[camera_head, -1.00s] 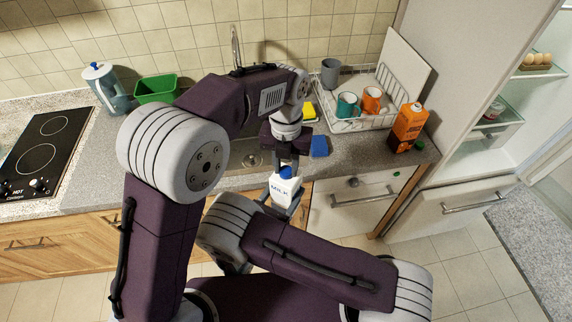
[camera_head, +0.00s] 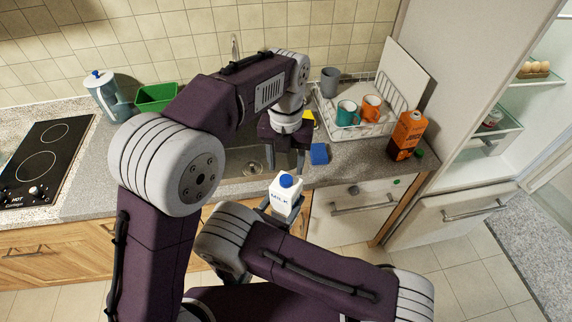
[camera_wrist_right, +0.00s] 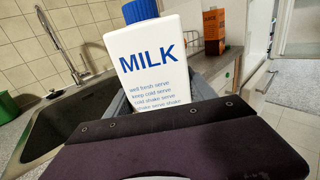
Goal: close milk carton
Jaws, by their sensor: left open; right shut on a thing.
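The white milk carton (camera_head: 284,199) stands about upright in my right gripper (camera_head: 279,209), in front of the counter edge. Its blue cap (camera_head: 287,181) sits on top of the carton. In the right wrist view the carton (camera_wrist_right: 148,62) leans slightly, with the blue cap (camera_wrist_right: 140,11) on its neck, partly cut off by the top edge. I cannot tell how tight the cap is. My left gripper (camera_head: 288,166) is open and empty, pointing down just above the cap and apart from it.
The sink (camera_wrist_right: 60,115) lies behind the carton. A blue sponge (camera_head: 319,154), a dish rack (camera_head: 352,125) with cups and an orange juice carton (camera_head: 406,135) stand on the counter to the right. The open fridge (camera_head: 495,125) is at far right.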

